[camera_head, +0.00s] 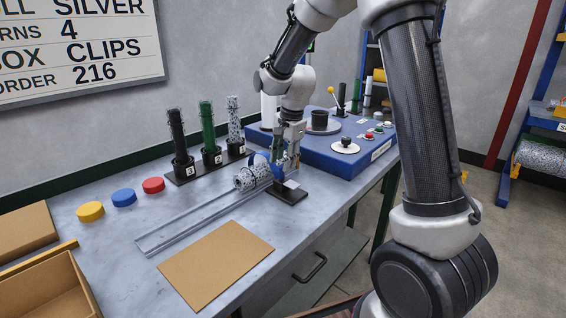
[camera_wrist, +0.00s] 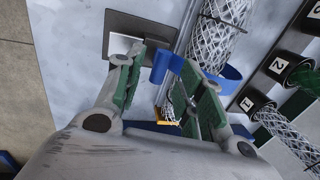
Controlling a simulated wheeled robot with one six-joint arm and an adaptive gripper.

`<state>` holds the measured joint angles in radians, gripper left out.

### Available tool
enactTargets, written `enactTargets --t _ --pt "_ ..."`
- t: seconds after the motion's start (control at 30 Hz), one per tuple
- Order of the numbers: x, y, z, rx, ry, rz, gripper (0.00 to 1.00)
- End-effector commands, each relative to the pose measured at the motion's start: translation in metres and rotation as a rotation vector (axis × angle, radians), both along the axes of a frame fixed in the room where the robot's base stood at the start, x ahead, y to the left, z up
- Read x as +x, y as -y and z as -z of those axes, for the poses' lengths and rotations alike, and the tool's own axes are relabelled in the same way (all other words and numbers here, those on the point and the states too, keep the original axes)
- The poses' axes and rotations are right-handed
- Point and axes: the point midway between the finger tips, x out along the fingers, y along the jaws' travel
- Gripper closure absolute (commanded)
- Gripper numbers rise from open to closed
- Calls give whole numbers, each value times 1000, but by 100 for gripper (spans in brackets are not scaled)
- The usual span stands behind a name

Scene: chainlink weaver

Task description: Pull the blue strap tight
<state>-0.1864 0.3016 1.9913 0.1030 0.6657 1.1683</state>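A silver wire-mesh roll (camera_head: 252,178) lies on a clear channel on the bench. It also shows at the top of the wrist view (camera_wrist: 220,28). The blue strap (camera_wrist: 228,78) lies at the end of the roll, and part of it shows between my fingers. In the head view the strap (camera_head: 261,160) is partly hidden by my gripper. My gripper (camera_wrist: 158,72) points down with its green-padded fingers apart. The right finger overlaps the strap; I cannot tell whether it touches. In the head view my gripper (camera_head: 287,160) is just right of the roll.
A dark plate with a metal block (camera_head: 289,193) stands close beside my gripper. A blue machine (camera_head: 345,150) is behind it. A rack (camera_head: 207,166) holds upright mesh rolls. Coloured caps (camera_head: 124,197) and a cardboard sheet (camera_head: 216,263) lie on the bench.

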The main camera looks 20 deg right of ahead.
Motion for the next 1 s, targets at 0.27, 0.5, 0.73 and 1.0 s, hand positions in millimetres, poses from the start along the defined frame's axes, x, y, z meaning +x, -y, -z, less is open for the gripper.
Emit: enactTargets --t 0.27,0.5,0.73,1.0 --pt "3 -2 15 0 1 -1 62" --pt "3 -1 15 0 1 -2 77" --pt "3 -1 15 0 0 -2 100" --pt "4 -2 -9 1 6 -3 100"
